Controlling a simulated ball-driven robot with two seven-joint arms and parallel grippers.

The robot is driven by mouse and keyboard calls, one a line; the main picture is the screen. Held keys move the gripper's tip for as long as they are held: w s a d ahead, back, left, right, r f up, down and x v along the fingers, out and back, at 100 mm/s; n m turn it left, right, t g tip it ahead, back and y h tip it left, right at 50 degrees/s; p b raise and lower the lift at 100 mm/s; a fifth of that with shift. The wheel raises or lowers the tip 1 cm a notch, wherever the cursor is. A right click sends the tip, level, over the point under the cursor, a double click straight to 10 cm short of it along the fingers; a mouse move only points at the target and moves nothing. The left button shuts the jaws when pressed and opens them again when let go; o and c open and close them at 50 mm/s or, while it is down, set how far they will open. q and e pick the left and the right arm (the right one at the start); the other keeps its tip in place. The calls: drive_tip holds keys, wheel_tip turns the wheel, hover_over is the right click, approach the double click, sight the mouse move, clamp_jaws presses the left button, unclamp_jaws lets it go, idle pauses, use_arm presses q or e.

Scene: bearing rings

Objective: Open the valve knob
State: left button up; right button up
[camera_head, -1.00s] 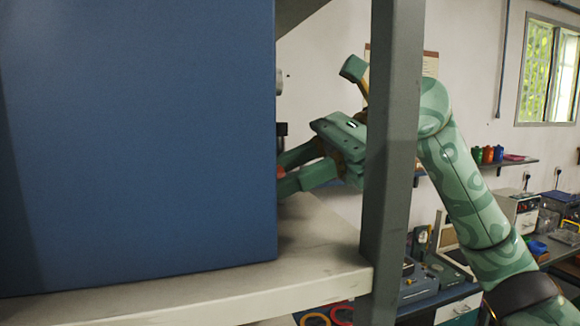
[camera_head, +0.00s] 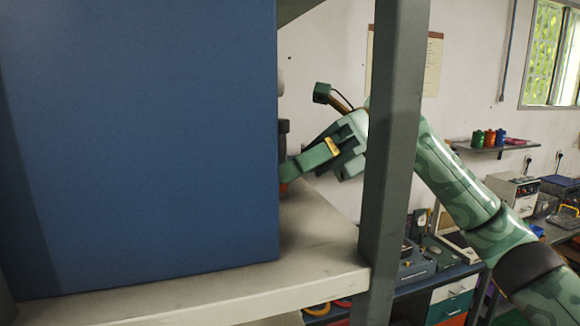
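A large blue cabinet or box (camera_head: 140,140) fills the left of the view and stands on a pale shelf (camera_head: 320,255). My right gripper (camera_head: 287,174) is at the right side of the blue box, behind the grey post. Its fingers point left and end at the box's edge. A small orange-red bit (camera_head: 283,187) shows by the fingertips and may be part of the valve knob; most of it is hidden. A dark fitting (camera_head: 284,135) and a pale round part (camera_head: 281,82) stick out from the box's side above. My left gripper is not in view.
A grey upright post (camera_head: 390,150) stands in front of my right arm at the shelf's corner. The shelf between box and post is bare. A workbench with equipment (camera_head: 430,265) and a wall shelf with coloured containers (camera_head: 490,138) are farther right.

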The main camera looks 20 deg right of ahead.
drive_tip(key=shift+f+m, duration=0.1)
drive_tip(key=shift+m, duration=0.2)
idle(0.4)
drive_tip(key=o, duration=1)
drive_tip(key=shift+g, duration=0.3)
drive_tip(key=shift+c, duration=0.2)
drive_tip(key=shift+d, duration=0.15)
drive_tip(key=shift+w+d, duration=0.15)
drive_tip(key=shift+d, duration=0.1)
drive_tip(key=v, duration=1.5)
drive_tip(key=shift+d+r+b, duration=0.25)
drive_tip(key=shift+d+b, duration=0.05)
drive_tip(key=shift+b, duration=0.05)
